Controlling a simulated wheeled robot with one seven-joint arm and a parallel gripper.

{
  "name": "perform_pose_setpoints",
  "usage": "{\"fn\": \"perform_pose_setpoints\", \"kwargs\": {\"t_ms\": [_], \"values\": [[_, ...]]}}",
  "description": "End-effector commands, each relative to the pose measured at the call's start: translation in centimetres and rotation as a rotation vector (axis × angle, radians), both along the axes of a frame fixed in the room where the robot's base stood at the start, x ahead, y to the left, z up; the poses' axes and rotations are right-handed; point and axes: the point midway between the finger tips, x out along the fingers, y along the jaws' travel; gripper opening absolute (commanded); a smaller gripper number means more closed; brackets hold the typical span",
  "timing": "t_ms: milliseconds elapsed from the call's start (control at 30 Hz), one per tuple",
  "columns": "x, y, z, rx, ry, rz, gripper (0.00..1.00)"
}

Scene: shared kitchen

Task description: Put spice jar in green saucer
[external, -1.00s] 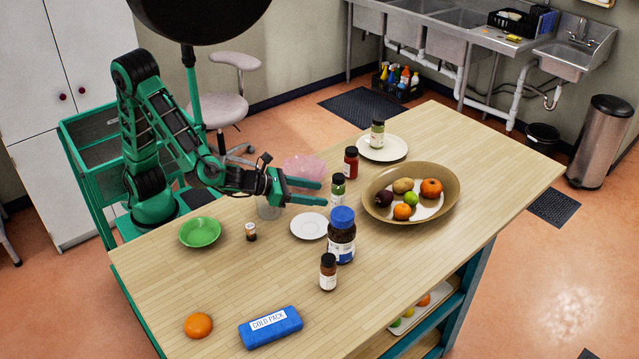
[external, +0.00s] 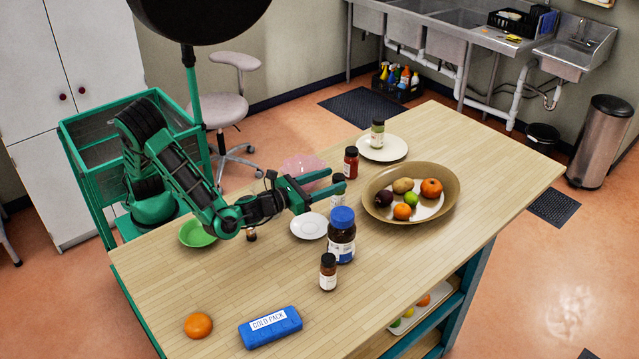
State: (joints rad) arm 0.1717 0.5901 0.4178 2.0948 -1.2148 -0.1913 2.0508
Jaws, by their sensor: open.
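The green saucer (external: 193,236) is on the table's left part, half covered by my arm. I cannot tell whether the jar is between the fingers.
A large blue-lidded jar (external: 341,240) and a small white saucer (external: 309,226) stand close by. A wide bowl of fruit (external: 449,203) is to the right. A pink bowl (external: 301,167) is behind. An orange (external: 198,325) and a cold pack (external: 270,327) lie in front.

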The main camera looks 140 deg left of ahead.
Motion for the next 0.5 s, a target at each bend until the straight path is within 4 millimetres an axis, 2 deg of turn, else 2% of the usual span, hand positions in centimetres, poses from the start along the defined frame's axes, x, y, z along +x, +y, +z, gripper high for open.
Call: {"fn": "perform_pose_setpoints", "kwargs": {"t_ms": [100, 333, 500], "values": [[0.2, 1.5, 0.0, 0.000, -0.001, 0.002, 0.52], [0.5, 2.9, 0.0, -0.001, 0.000, 0.001, 0.52], [1.0, 5.3, 0.1, 0.000, -0.002, 0.001, 0.52]]}}
